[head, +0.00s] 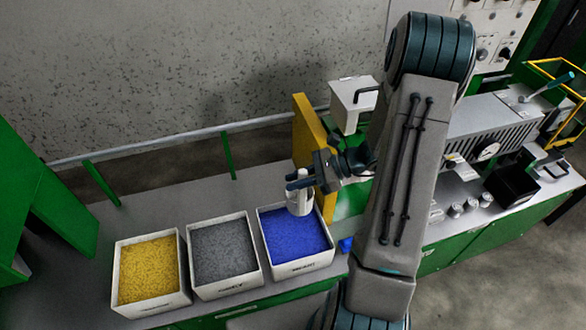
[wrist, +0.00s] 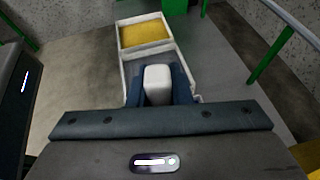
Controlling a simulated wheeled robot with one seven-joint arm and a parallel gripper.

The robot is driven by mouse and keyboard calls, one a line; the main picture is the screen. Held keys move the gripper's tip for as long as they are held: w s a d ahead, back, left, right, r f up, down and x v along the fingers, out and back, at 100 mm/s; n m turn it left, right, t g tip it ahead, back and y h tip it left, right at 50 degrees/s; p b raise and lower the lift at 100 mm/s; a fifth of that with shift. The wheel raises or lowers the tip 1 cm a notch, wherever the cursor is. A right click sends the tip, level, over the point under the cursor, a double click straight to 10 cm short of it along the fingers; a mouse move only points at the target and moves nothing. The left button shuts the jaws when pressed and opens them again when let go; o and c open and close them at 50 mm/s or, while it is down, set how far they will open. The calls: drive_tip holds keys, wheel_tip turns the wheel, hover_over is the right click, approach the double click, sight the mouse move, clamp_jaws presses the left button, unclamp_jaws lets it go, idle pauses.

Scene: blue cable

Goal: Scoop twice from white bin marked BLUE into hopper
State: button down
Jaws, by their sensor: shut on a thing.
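My gripper (head: 300,183) is shut on a white scoop (head: 300,204). The scoop hangs below the fingers at the back part of the white bin of blue pellets (head: 305,268). I cannot tell whether the scoop touches the pellets, and its contents are hidden. In the wrist view, the white scoop handle (wrist: 157,78) sits between the two dark fingers. The blue pellets (head: 296,240) fill the bin broadly level. The white hopper (head: 352,98), a box tapering downward, stands behind and to the right of my gripper, partly beside my arm.
A bin of grey pellets (head: 225,284) and a bin of yellow pellets (head: 150,304) stand to the left on the grey bench. A yellow panel (head: 309,140) stands upright near my gripper. A rail (head: 195,141) runs along the back. Machinery and metal cups are at right.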

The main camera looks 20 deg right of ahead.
drive_tip(key=a+f+h+b, duration=0.2)
drive_tip(key=a+f+b, duration=0.3)
drive_tip(key=f, duration=0.5)
drive_tip(key=a+f+h+b, duration=0.3)
drive_tip(key=a+f+b, duration=0.3)
drive_tip(key=f+b, duration=0.3)
drive_tip(key=shift+f+n, duration=0.3)
drive_tip(key=shift+f, duration=0.7)
drive_tip(key=shift+s+r, duration=0.1)
idle(0.9)
